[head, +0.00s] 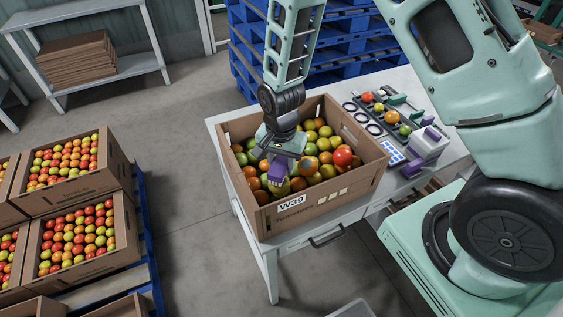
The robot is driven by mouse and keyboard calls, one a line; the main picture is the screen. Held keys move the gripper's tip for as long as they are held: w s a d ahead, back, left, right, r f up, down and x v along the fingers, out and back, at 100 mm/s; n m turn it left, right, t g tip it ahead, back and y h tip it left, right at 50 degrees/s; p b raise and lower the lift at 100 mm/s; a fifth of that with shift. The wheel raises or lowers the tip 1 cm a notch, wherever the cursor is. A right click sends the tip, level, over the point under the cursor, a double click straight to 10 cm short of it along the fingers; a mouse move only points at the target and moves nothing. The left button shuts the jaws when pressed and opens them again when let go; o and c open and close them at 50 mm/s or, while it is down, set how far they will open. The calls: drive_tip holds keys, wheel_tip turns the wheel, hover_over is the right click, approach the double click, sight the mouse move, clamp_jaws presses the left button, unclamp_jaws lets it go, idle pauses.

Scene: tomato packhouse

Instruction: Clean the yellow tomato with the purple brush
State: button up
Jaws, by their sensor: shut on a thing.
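My gripper (281,153) reaches down into the cardboard box (262,221) on the table. It is shut on the purple brush (278,171), whose purple body shows below the fingers. A yellow tomato (281,188) lies just under the brush near the box's front wall, partly hidden by it. I cannot tell whether the bristles touch the tomato. Red, orange and green tomatoes lie around it in the box.
Right of the box on the white table (272,257) are a dark tray with several tomatoes, dark rings (361,117), a blue-and-white card (391,153) and a white-and-purple device (430,143). Crates of tomatoes (84,263) stand at left; blue pallets (346,47) behind.

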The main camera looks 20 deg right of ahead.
sight(276, 171)
drive_tip(key=shift+s+a, duration=1.45)
drive_tip(key=shift+a, duration=0.05)
drive_tip(key=shift+d, duration=0.1)
drive_tip(key=shift+w+d, duration=1.5)
drive_tip(key=shift+w, duration=0.05)
drive_tip(key=shift+r+p, duration=0.15)
drive_tip(key=shift+p, duration=0.2)
drive_tip(key=shift+r+p, duration=2.4)
drive_tip(key=shift+r, duration=0.55)
drive_tip(key=shift+f, duration=0.25)
drive_tip(key=shift+s+a+f+b, duration=0.3)
drive_tip(key=shift+f+b, duration=0.35)
drive_tip(key=shift+f, duration=0.25)
drive_tip(key=shift+s+a+f+b, duration=0.3)
drive_tip(key=shift+f+b, duration=0.3)
drive_tip(key=shift+f, duration=0.25)
drive_tip(key=shift+s+a+f+b, duration=0.3)
drive_tip(key=shift+f+b, duration=0.35)
drive_tip(key=shift+f, duration=0.25)
